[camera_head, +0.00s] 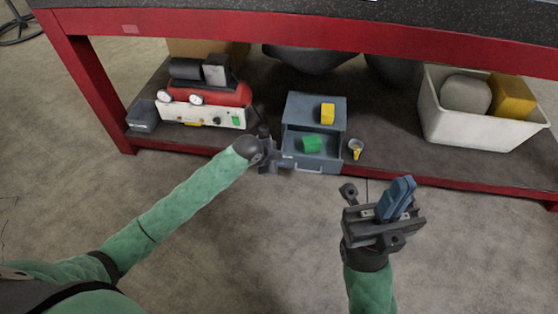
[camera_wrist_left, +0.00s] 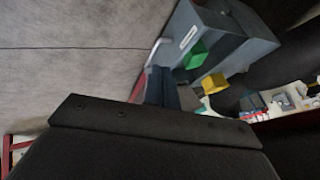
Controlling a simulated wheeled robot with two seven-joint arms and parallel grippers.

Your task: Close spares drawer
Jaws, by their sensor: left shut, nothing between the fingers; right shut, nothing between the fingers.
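The spares drawer (camera_head: 301,163) is pulled out of a small blue-grey cabinet (camera_head: 303,106) on the lower shelf. A green block (camera_head: 312,144) lies inside it, and a yellow block (camera_head: 328,113) sits on top of the cabinet. My left gripper (camera_head: 279,159) is shut and empty, at the left side of the drawer front; whether it touches cannot be told. In the left wrist view the fingers (camera_wrist_left: 162,88) are beside the drawer's front and handle (camera_wrist_left: 153,52). My right gripper (camera_head: 397,198) is shut and empty, in front of the shelf, to the right.
A red compressor-like machine (camera_head: 207,101) is at the left, a white bin (camera_head: 476,127) at the right. The red bench (camera_head: 300,33) overhangs the shelf. The floor in front is clear.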

